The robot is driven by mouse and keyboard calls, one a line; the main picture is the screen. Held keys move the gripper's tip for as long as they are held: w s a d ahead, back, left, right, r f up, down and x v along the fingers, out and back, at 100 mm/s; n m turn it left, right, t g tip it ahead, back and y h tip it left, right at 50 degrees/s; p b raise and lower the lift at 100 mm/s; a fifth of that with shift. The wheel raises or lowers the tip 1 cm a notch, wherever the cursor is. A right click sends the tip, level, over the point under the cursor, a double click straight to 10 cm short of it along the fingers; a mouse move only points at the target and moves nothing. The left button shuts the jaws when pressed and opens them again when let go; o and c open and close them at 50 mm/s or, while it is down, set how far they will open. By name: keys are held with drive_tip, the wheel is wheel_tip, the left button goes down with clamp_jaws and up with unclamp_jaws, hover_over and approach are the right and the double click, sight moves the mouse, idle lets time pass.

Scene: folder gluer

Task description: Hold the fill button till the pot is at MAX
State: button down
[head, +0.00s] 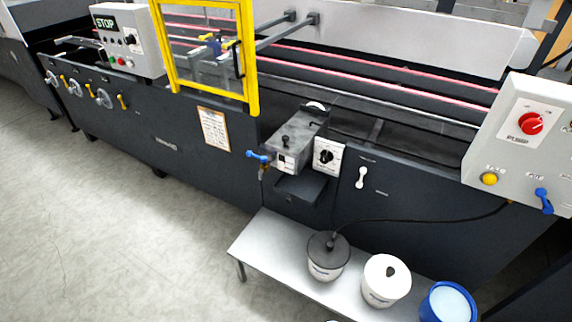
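A round yellow button (489,179) sits on the light grey control panel (485,150) at the right; the small label above it is too blurred to read surely. A white pot with a dark lid (327,258) stands on the low bench, with a black hose running from its lid toward the panel. A second white pot with a pale lid and black knob (385,281) stands beside it. No level or MAX mark can be read on either pot. My gripper is not in view.
The panel also carries a red rotary PUMP switch (531,123) and a blue lever (543,200). A blue bucket (447,302) stands at the right end of the grey bench (262,240). A yellow-framed guard (252,60) is on the machine. The floor at left is clear.

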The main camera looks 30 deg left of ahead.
sight(490, 180)
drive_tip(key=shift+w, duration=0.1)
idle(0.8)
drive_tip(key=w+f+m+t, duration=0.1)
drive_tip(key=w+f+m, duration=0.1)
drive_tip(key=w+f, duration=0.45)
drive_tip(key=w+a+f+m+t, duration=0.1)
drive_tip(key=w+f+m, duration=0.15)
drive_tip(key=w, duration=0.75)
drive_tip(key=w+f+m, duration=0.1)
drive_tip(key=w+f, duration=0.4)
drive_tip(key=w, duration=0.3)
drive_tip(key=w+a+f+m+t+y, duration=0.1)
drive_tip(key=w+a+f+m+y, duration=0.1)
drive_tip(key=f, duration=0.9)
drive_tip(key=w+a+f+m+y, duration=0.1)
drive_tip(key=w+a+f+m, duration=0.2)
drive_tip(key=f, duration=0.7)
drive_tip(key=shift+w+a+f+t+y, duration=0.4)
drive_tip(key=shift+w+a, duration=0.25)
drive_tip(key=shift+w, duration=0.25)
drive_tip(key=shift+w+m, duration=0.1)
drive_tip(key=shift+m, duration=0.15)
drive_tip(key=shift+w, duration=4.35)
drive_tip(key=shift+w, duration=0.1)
